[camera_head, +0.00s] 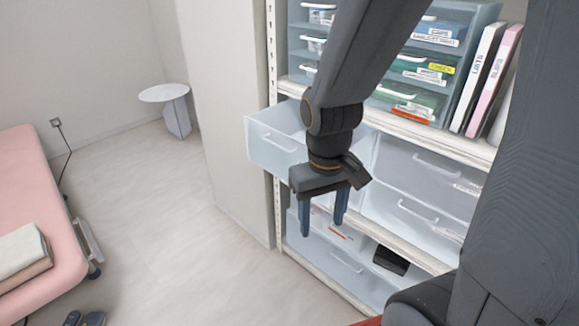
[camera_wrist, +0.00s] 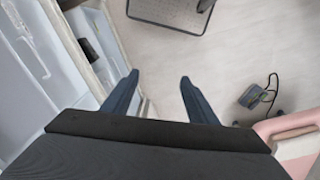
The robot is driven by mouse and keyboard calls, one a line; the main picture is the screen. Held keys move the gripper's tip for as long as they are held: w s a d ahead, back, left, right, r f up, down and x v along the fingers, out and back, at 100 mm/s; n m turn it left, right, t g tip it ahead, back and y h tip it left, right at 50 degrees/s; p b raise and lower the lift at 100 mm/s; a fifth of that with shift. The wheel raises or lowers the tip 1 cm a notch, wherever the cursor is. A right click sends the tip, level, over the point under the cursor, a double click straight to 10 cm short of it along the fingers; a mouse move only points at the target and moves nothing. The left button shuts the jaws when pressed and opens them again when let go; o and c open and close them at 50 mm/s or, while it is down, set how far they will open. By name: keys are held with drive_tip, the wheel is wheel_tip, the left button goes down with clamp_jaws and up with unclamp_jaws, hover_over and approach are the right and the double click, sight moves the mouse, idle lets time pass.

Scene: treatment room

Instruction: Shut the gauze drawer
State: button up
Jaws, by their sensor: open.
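A translucent drawer (camera_head: 270,150) sticks out from the shelf unit on its left side, with a clear handle on its front. No label that I can read shows on it, so I cannot tell its contents. My gripper (camera_head: 322,227) points down in front of the shelf, to the right of that drawer's front and apart from it as far as I can tell. My arm hides part of the drawer's right side. In the wrist view my gripper (camera_wrist: 158,78) shows two blue fingers spread apart with only floor between them.
Shut translucent drawers (camera_head: 415,185) sit to the right on the same level. A lower drawer (camera_head: 335,262) and a black box (camera_head: 391,260) are below. Upper shelves hold binders (camera_head: 485,75). A pink bed (camera_head: 35,190) stands left, a round white table (camera_head: 165,93) behind.

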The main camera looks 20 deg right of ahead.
drive_tip(key=f+n+g+h+b, duration=0.1)
drive_tip(key=f+n+b, duration=0.1)
drive_tip(key=f+n+g+h+b, duration=0.1)
drive_tip(key=f+n, duration=0.1)
drive_tip(key=n, duration=0.1)
drive_tip(key=s+f+n+h+b, duration=0.1)
drive_tip(key=f+n+h+b, duration=0.1)
drive_tip(key=shift+a+f+g+b, duration=0.1)
drive_tip(key=shift+f+g+b, duration=0.25)
drive_tip(key=shift+f+g, duration=0.05)
drive_tip(key=c, duration=1.1)
drive_tip(key=w+n+h+b, duration=0.1)
drive_tip(key=w+f+n+h+b, duration=0.1)
drive_tip(key=n+h, duration=0.1)
drive_tip(key=w+n+h+b, duration=0.1)
drive_tip(key=n, duration=0.1)
drive_tip(key=shift+w+d+f+t+b, duration=0.1)
drive_tip(key=shift+d+f+t+b, duration=0.05)
drive_tip(key=shift+d+t+b, duration=0.25)
clamp_jaws()
drive_tip(key=w+a+r+n+t+h+b, duration=0.3)
drive_tip(key=w+a+n+t+h+b, duration=0.45)
drive_tip(key=w+a+n+t, duration=0.55)
drive_tip(key=w+d+m+g, duration=0.1)
drive_tip(key=w+d+g, duration=0.1)
drive_tip(key=w+d, duration=0.5)
drive_tip(key=d, duration=0.5)
drive_tip(key=shift+w+d+m, duration=0.3)
drive_tip(key=shift+w+m, duration=0.05)
drive_tip(key=shift+m, duration=0.05)
